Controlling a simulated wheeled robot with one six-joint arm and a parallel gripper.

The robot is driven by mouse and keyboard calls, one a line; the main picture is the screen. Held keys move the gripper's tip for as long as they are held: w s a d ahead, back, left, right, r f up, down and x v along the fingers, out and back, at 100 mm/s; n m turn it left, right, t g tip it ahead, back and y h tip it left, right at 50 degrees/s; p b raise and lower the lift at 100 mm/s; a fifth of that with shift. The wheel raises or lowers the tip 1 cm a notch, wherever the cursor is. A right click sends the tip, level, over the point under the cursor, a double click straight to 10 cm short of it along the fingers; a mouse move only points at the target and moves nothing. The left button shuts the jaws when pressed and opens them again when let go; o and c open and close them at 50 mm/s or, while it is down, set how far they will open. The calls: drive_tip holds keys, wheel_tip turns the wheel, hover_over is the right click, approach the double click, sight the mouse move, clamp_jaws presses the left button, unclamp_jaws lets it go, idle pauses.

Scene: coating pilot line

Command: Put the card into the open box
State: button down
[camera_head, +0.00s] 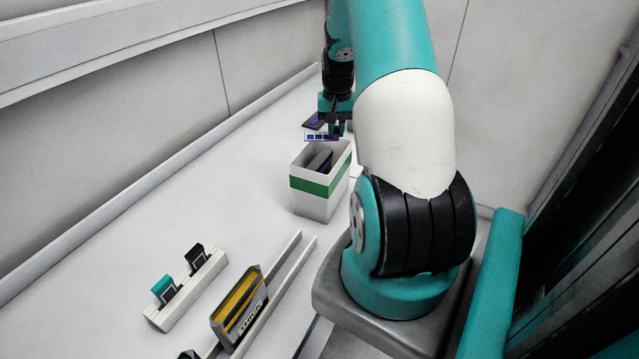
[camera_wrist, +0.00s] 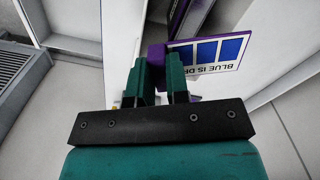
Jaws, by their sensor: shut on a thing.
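The card (camera_head: 318,137) is white with blue squares and a purple edge. In the wrist view the card (camera_wrist: 213,52) shows blue panels and partly cut-off lettering that begins "BLUE IS". My gripper (camera_head: 336,128) is shut on the card; in the wrist view, a purple part sits between the fingertips of my gripper (camera_wrist: 158,72). The open box (camera_head: 308,199) is white with a green band and stands upright on the white surface. Dark, purplish contents show inside it. The card is above the box, near its far rim; the exact gap is hard to tell.
A pale rack (camera_head: 190,291) holds a teal-tabbed and a dark card at the lower left. A wall and ledge run along the left. The surface left of the box is clear.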

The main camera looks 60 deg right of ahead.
wheel_tip(320, 180, down, 5)
drive_tip(key=b, duration=0.2)
drive_tip(key=shift+r+b, duration=0.2)
drive_tip(key=shift+b, duration=0.15)
drive_tip(key=c, duration=1)
unclamp_jaws()
drive_tip(key=shift+c, duration=0.2)
wheel_tip(320, 180, up, 18)
drive_tip(key=b, duration=0.4)
drive_tip(key=shift+f+b, duration=0.25)
drive_tip(key=shift+b, duration=0.05)
